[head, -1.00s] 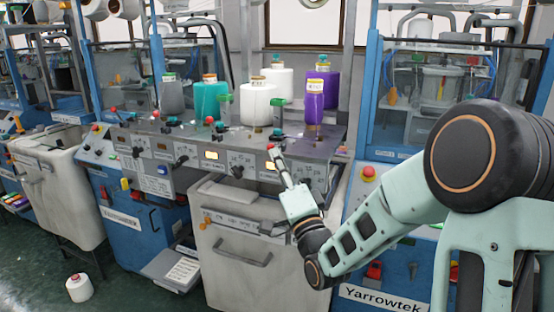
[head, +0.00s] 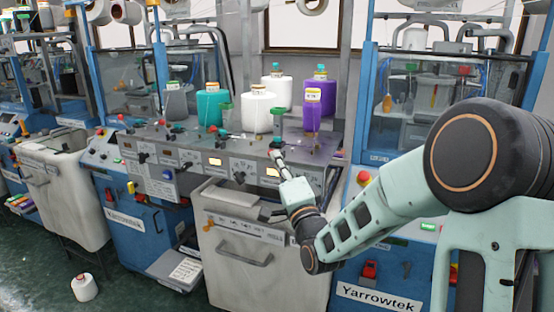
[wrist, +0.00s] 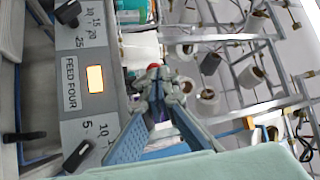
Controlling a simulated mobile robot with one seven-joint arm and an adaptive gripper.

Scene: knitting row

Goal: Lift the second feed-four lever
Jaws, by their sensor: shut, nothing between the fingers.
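My gripper (head: 277,156) is shut and empty, its tips at the right end of the grey control panel's (head: 200,151) front edge. In the wrist view the closed fingers (wrist: 157,85) meet beside a red knob (wrist: 153,66); I cannot tell whether they touch it. The "FEED FOUR" label (wrist: 70,83) is left of the fingers, beside a lit orange display (wrist: 95,79). A black lever (wrist: 68,12) shows above the label and another black lever (wrist: 77,155) below it. I cannot tell which is the second feed-four lever.
White (head: 257,110), teal (head: 211,106) and purple (head: 312,112) yarn cones stand on the panel top behind my gripper. A pale bin (head: 240,272) stands below the panel. A white cone (head: 84,287) lies on the floor at the left.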

